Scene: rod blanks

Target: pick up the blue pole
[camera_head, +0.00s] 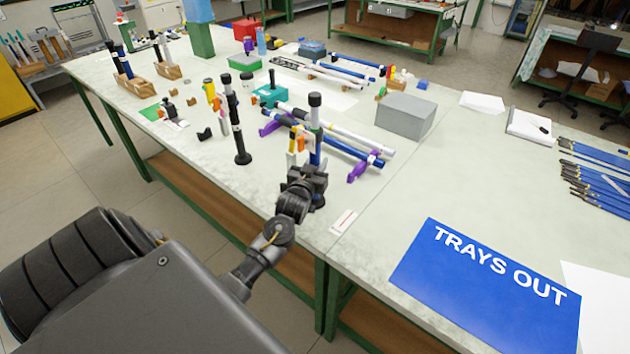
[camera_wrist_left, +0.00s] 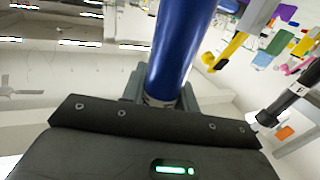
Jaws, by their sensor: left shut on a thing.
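The blue pole (camera_head: 316,150) stands upright near the front edge of the table, with a black top and a pale band near its upper end. My left gripper (camera_head: 308,180) is shut around its lower part and hides some of it. In the left wrist view the blue pole (camera_wrist_left: 182,45) rises between the jaws (camera_wrist_left: 165,97), with a whitish band low down at the grip. A dark foot shows just below the gripper; I cannot tell whether it rests on the table. My right gripper is not in view.
A black upright pole (camera_head: 237,125) stands to the left. Behind the held pole, a blue pole (camera_head: 345,148) and a white pole (camera_head: 350,132) lie across purple supports (camera_head: 364,167). A grey box (camera_head: 405,116) is to the right.

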